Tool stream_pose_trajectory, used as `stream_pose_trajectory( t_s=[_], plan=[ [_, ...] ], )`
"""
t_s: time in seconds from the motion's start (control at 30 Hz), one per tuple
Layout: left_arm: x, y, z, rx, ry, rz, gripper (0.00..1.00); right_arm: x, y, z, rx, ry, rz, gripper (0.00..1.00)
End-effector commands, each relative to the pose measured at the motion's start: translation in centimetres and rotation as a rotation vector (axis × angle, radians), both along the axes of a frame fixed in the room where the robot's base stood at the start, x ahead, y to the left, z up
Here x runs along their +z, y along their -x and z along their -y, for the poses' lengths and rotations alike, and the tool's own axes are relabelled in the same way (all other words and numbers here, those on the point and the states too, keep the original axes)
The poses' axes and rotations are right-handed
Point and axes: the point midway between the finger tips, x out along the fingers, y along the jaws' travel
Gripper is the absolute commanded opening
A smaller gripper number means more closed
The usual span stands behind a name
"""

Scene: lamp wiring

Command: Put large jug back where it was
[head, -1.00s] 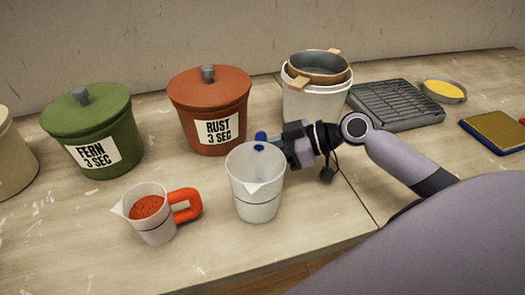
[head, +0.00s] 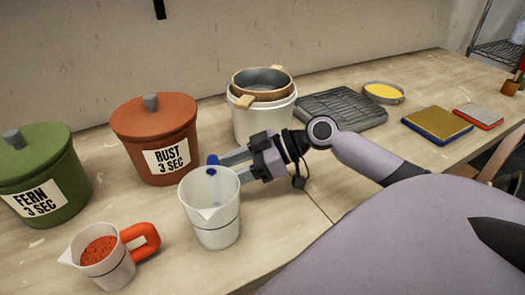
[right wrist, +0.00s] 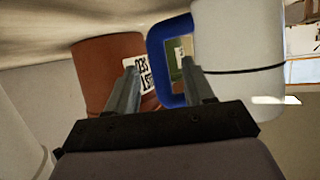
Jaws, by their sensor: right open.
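The large jug (head: 212,212) is white with a dark line around it and a blue handle (head: 212,162). It stands upright and looks empty on the bench, in front of the rust pot. My right gripper (head: 228,166) is open behind the jug, at its handle. In the right wrist view the jug (right wrist: 238,40) is at the right. Its blue handle (right wrist: 156,55) shows between my two spread fingers (right wrist: 163,75); I cannot tell whether they touch it. My left gripper is not in view.
A small jug (head: 112,272) with red contents and an orange handle stands at front left. The rust pot (head: 155,125) and green fern pot (head: 45,175) stand behind.

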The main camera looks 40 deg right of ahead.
Motion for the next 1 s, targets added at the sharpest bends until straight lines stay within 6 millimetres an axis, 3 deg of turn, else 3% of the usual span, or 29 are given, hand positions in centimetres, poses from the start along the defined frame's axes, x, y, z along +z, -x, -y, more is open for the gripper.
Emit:
stream_pose_trajectory(
  t_s=[0.6,1.0],
  plan=[
    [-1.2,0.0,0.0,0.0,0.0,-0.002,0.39,2.8,4.0,5.8,-0.001,-0.001,-0.002,0.52],
    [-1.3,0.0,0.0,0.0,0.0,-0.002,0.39,3.3,4.6,6.6,0.001,-0.002,0.0,0.52]
  ],
)
